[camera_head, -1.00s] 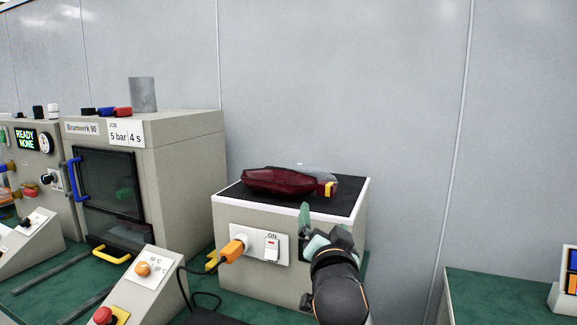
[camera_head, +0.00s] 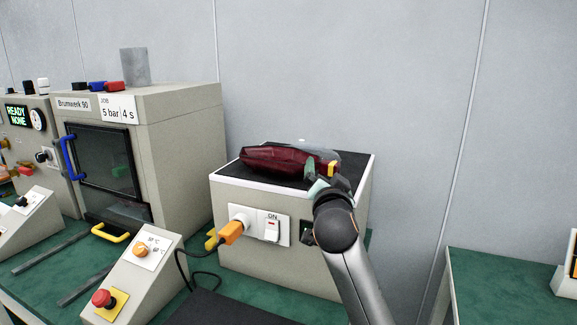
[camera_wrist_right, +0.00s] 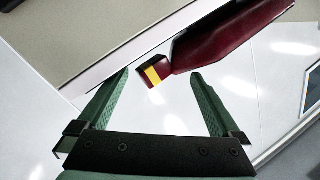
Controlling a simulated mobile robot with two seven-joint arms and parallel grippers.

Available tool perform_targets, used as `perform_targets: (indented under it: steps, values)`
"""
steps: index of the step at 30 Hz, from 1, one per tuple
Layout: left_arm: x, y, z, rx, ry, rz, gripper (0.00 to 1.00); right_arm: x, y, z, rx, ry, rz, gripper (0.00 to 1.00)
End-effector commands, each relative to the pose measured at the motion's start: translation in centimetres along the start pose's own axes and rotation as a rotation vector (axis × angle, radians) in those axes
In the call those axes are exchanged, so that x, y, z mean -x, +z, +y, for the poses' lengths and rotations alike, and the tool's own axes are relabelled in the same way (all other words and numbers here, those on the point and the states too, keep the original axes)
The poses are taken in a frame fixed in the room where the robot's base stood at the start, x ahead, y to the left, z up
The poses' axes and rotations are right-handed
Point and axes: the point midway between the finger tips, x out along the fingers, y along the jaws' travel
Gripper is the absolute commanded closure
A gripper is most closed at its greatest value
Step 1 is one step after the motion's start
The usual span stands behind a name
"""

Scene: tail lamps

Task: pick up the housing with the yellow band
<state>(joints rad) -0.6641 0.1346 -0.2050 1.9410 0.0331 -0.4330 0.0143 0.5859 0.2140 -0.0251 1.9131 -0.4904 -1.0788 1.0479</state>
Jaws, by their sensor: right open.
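The dark red housing (camera_head: 285,159) lies on the black top of a pale box-shaped unit. Its yellow band (camera_head: 332,168) is at its right end, close to my right gripper (camera_head: 324,173). In the right wrist view, the yellow band (camera_wrist_right: 153,75) is on a narrow dark red end piece, and the wider housing body (camera_wrist_right: 222,36) runs to the upper right. My right gripper (camera_wrist_right: 159,76) is open and empty. The narrow end shows between the lines of its two green fingers, near their tips. I cannot tell the remaining depth. My left gripper is not in view.
A pale grey shape (camera_head: 322,157) lies behind the housing. The supporting unit (camera_head: 270,267) has an orange plug and a switch on its front. A machine (camera_head: 180,150) with a dark door stands to the left. A green bench (camera_head: 500,285) is at the right.

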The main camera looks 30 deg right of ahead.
Motion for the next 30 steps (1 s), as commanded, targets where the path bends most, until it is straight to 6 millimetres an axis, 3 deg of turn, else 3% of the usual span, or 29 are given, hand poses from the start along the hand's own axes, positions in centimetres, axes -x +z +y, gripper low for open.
perform_targets:
  steps: [9, 20, 30]
  values:
    - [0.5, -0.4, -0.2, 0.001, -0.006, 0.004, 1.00, -4.0, -0.2, 0.2, 0.003, 0.001, 0.001, 0.00]
    - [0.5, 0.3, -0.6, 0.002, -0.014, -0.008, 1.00, -4.9, -0.1, 0.2, 0.001, -0.001, 0.001, 0.00]
    - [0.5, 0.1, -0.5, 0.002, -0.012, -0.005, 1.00, -4.8, -0.1, 0.2, 0.002, 0.000, 0.000, 0.36]
